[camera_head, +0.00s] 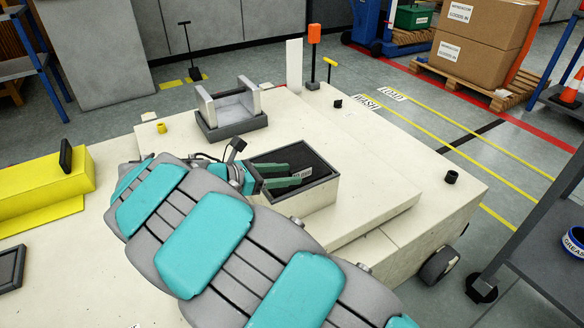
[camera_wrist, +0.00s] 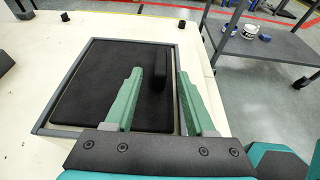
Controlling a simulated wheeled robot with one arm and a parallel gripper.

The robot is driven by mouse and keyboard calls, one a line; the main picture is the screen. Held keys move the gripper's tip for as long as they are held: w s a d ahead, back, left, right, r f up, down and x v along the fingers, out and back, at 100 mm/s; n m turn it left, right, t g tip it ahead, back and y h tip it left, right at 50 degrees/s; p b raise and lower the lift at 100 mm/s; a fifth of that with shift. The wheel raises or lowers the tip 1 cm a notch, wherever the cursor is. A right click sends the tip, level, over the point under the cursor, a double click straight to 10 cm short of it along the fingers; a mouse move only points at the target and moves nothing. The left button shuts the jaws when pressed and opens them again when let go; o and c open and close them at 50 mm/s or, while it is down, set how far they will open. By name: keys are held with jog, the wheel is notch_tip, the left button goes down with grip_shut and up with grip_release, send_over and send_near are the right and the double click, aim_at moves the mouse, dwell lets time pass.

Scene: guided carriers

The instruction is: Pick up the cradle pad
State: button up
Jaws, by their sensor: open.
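The cradle pad appears to be the black square pad (camera_wrist: 95,85) lying in a grey-rimmed recess; it also shows in the head view (camera_head: 312,160). A dark upright tab (camera_wrist: 160,68) rises from its right part. My gripper (camera_wrist: 160,76) is open, its two green fingers pointing into the recess, one on each side of the tab in the picture. Contact with the tab cannot be told. In the head view my gripper (camera_head: 298,172) reaches into the box (camera_head: 310,196) from the left; a small white label shows beside the fingers, partly hidden.
A grey cradle (camera_head: 235,108) with two upright side plates stands behind the recess on the cream carrier deck (camera_head: 385,170). A yellow block (camera_head: 40,185) is at the left. An orange-topped post (camera_head: 313,55) and a grey shelf (camera_wrist: 265,42) stand beyond.

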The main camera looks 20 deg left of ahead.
aim_at(300, 171)
jog(key=x, duration=0.4)
jog(key=shift+w+d+r, duration=0.1)
jog(key=shift+w+d, duration=0.15)
jog(key=shift+w, duration=0.1)
grip_shut()
dwell(1.1)
